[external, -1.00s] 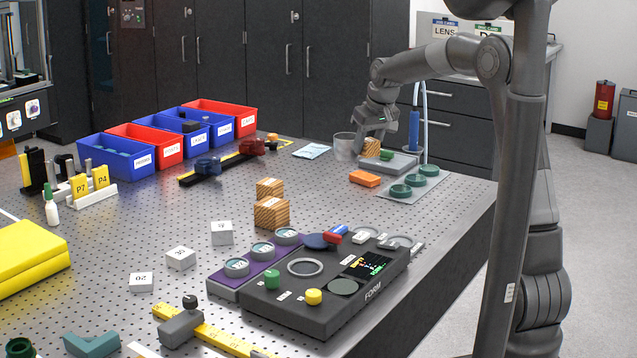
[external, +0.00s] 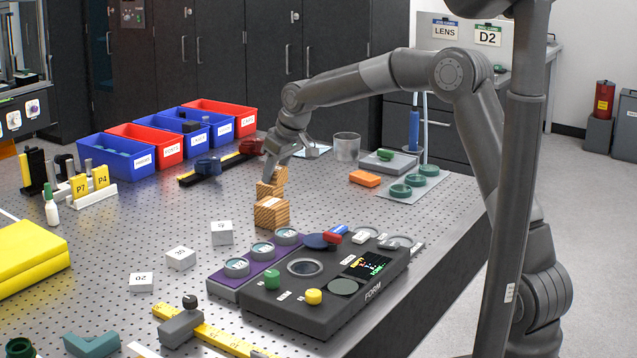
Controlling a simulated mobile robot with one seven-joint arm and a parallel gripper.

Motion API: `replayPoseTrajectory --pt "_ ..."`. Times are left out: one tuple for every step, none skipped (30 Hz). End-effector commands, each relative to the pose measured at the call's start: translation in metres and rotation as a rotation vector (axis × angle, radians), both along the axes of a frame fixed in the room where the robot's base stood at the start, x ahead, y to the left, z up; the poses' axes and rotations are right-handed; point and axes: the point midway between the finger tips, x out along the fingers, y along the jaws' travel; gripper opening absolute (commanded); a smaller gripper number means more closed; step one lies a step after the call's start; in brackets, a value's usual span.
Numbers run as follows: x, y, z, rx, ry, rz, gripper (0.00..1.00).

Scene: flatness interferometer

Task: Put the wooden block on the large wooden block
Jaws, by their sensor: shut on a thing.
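My gripper (external: 274,163) is shut on a small wooden block (external: 279,175) over the middle of the table. The held block overlaps the rear block's upper edge in this view. I cannot tell whether they touch.
The black console (external: 325,300) and purple tray (external: 228,280) lie in front of the blocks. White numbered blocks (external: 181,259) sit to the left. Coloured bins (external: 118,155) stand at the back.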

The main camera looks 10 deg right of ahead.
Motion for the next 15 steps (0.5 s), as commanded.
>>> replayPoseTrajectory --pt "0.000 0.006 -0.003 0.001 0.000 0.000 0.18" --pt "0.000 0.009 -0.005 0.001 -0.001 0.000 0.18" --pt "0.000 0.011 -0.006 0.002 -0.001 -0.001 0.18" --pt "0.000 0.012 -0.007 0.001 0.000 -0.001 0.18" --pt "0.000 0.013 -0.008 0.001 0.000 -0.001 0.18" --pt "0.000 0.013 -0.010 0.000 0.000 -0.001 0.18" --pt "0.000 0.013 -0.013 0.000 0.000 -0.002 0.18" --pt "0.000 0.013 -0.016 -0.001 0.001 -0.002 0.18" --pt "0.000 0.013 -0.022 -0.002 0.001 -0.002 0.18" --pt "0.000 0.012 -0.026 -0.002 0.001 -0.002 0.18" --pt "0.000 0.012 -0.031 -0.001 0.002 -0.002 0.18" --pt "0.000 0.012 -0.037 -0.001 0.002 -0.002 0.18" --pt "0.000 0.012 -0.041 0.000 0.001 -0.002 0.18" --pt "0.000 0.012 -0.045 -0.001 0.002 -0.002 0.18" --pt "0.000 0.012 -0.048 0.000 0.001 -0.002 0.18"
